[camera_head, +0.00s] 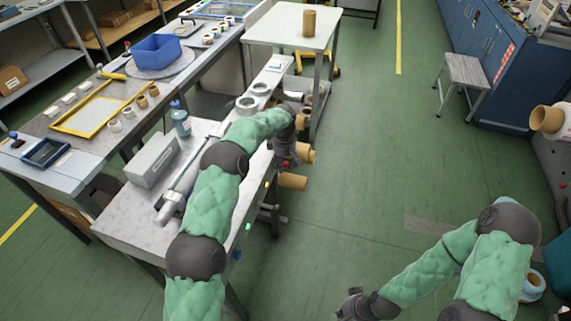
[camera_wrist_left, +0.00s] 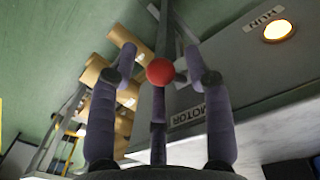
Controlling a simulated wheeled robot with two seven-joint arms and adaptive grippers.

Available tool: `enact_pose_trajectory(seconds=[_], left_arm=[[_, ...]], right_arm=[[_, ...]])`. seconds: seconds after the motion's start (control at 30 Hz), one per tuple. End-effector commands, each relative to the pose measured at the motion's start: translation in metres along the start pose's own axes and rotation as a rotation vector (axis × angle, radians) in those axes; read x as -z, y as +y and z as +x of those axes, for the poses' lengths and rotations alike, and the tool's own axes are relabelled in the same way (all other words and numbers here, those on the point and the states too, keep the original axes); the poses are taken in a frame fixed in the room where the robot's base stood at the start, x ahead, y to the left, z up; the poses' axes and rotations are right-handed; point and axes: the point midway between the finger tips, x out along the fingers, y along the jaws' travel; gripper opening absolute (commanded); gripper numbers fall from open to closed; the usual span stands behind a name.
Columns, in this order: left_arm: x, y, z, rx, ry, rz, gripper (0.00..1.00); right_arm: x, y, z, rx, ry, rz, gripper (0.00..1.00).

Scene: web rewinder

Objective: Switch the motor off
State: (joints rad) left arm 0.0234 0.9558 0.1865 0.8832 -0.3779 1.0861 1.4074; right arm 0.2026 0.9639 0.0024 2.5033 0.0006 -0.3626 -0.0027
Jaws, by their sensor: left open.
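In the left wrist view, a red ball knob (camera_wrist_left: 160,71) sits between the fingers of my left gripper (camera_wrist_left: 160,58). The fingers are open on either side of it, with a visible gap on each side. An upside-down MOTOR label (camera_wrist_left: 187,116) is on the grey panel beside the knob. A lamp (camera_wrist_left: 278,30) beside an upside-down RUN label glows warm yellow. In the head view my left gripper (camera_head: 288,150) is at the bench's right side, partly hidden by its arm. My right gripper (camera_head: 352,304) hangs low over the floor, away from the bench; its jaws are unclear.
Several cardboard cores (camera_head: 293,182) stick out beside the left gripper. The bench (camera_head: 125,228) carries a grey box (camera_head: 151,160) and a blue bottle (camera_head: 180,118). A white table (camera_head: 275,25) stands behind. The green floor to the right is largely clear.

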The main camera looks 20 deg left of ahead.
Motion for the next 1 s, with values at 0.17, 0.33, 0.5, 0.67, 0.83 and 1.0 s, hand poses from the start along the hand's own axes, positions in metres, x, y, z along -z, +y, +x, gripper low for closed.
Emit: enact_pose_trajectory(seconds=[0.17, 0.33, 0.5, 0.67, 0.83, 1.0], left_arm=[[0.0002, 0.0001, 0.0, 0.0, 0.0, 0.0, 0.5], [0.0002, 0.0001, 0.0, 0.0, 0.0, 0.0, 0.16], [-0.0001, 0.0001, 0.0001, 0.0, 0.0, 0.0, 0.0], [-0.0008, 0.0001, 0.0004, 0.001, 0.002, 0.001, 0.0], [-0.0027, 0.0004, 0.002, 0.01, 0.033, 0.004, 0.0], [-0.0069, 0.0012, 0.0066, 0.033, 0.114, 0.011, 0.0]], right_arm=[[0.0001, -0.0001, -0.0002, 0.0, 0.0, 0.0, 0.0], [0.0001, -0.0001, -0.0002, 0.0, 0.0, 0.0, 0.0], [0.0001, -0.0001, -0.0002, 0.0, 0.0, 0.0, 0.0], [0.0001, -0.0001, -0.0003, 0.0, 0.0, 0.0, 0.0], [0.0001, -0.0003, -0.0009, 0.0, 0.0, 0.0, 0.0], [0.0, -0.0005, -0.0015, 0.0, 0.0, 0.0, 0.0]])
